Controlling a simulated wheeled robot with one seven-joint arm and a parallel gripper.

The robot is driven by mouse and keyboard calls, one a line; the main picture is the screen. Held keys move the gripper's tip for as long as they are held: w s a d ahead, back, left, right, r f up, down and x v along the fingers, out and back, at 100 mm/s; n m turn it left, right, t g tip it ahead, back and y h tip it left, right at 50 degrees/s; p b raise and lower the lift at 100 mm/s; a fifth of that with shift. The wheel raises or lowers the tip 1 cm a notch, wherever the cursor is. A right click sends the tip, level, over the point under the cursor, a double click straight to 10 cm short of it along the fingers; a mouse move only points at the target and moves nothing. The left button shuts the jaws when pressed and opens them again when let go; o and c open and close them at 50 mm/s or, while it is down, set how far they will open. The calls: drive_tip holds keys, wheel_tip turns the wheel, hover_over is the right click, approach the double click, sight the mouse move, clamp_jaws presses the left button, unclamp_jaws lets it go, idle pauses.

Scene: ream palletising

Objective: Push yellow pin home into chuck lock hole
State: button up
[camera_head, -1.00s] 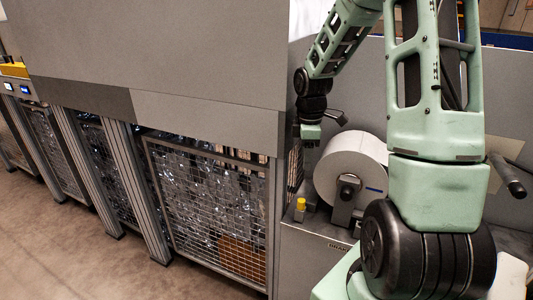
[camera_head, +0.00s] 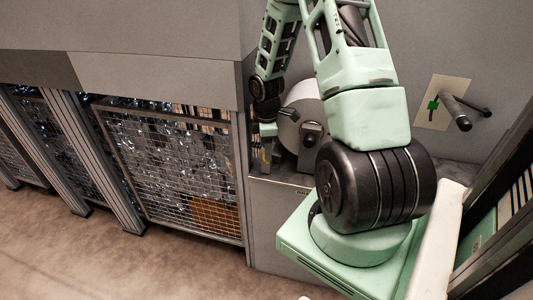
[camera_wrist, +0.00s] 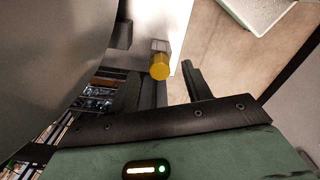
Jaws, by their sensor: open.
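The yellow pin (camera_wrist: 160,67) shows in the wrist view as a short round yellow cap on a pale grey fitting. My gripper (camera_wrist: 163,78) is open, with one dark finger on each side of the pin's line. I cannot tell whether either finger touches the pin. In the head view my gripper (camera_head: 265,155) is low beside the chuck (camera_head: 312,132) and mostly covers the pin. The lock hole and how deep the pin sits in it are hidden.
A pale roll (camera_head: 289,128) sits behind the chuck, close to my gripper. A wire-mesh guard (camera_head: 175,165) stands to the left. A wall plate with a dark handle (camera_head: 458,113) is at the right. Bare floor (camera_head: 60,250) lies at the lower left.

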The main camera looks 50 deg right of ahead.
drive_tip(key=shift+f, duration=1.4)
clamp_jaws()
drive_tip(key=shift+r, duration=0.1)
drive_tip(key=shift+r, duration=0.1)
drive_tip(key=shift+r+p, duration=2.65)
drive_tip(key=shift+r, duration=0.05)
wheel_tip(320, 180, up, 4)
drive_tip(key=p, duration=0.4)
